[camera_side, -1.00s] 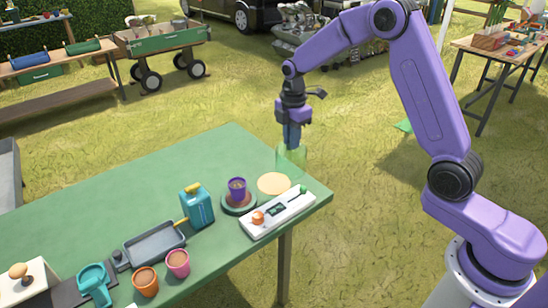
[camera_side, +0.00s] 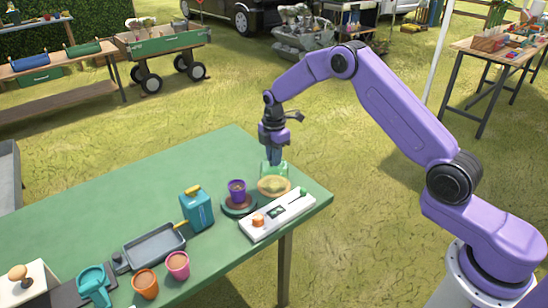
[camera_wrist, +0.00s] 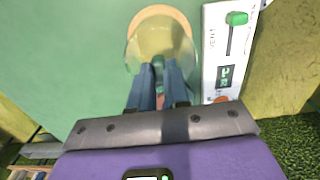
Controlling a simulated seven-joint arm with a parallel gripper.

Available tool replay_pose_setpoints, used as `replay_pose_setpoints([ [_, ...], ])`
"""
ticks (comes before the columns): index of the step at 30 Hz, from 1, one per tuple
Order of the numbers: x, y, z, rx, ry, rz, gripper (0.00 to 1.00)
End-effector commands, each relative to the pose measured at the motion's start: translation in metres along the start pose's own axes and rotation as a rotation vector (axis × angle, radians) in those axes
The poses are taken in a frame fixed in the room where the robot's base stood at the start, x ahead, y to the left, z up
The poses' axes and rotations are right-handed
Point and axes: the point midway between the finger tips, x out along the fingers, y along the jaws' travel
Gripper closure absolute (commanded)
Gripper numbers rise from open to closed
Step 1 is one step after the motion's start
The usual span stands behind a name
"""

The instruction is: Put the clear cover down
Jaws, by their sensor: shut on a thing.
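The clear cover (camera_side: 268,169) is a see-through, green-tinted dome. My gripper (camera_side: 274,160) is above it, shut on its top knob. In the side view the cover overlaps the back left of a round tan disc (camera_side: 275,191) near the table's right corner. In the wrist view, the cover (camera_wrist: 150,48) shows beyond my gripper (camera_wrist: 158,75), with the tan disc (camera_wrist: 160,11) seen partly through it. I cannot tell whether the cover touches the disc or the table.
A white panel (camera_side: 262,228) with a slider and a small display lies in front of the disc. A purple pot (camera_side: 237,189) on a dark saucer stands left of it, then a teal can (camera_side: 197,210). The green table (camera_side: 130,190) is clear behind and left.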

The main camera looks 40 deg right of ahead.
Motion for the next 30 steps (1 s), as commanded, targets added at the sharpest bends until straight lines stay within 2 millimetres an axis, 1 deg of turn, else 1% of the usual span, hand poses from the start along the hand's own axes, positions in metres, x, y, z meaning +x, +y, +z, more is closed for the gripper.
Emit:
replay_pose_setpoints([
  [2,0.006,0.000,0.000,0.000,0.000,0.002,1.00],
  [9,0.006,0.000,0.000,0.000,0.000,0.003,1.00],
  [13,0.009,0.000,0.000,0.000,0.000,0.002,1.00],
  [14,0.009,0.000,0.000,0.000,0.000,0.002,0.74],
  [15,0.009,0.000,0.000,0.000,0.000,0.002,0.61],
  [16,0.009,0.000,0.000,0.000,0.000,0.002,0.59],
  [25,0.007,0.000,0.000,0.000,0.000,0.003,0.59],
  [28,0.001,0.001,0.000,0.000,0.000,0.004,0.59],
  [30,-0.008,0.001,0.000,0.000,0.000,0.005,0.59],
])
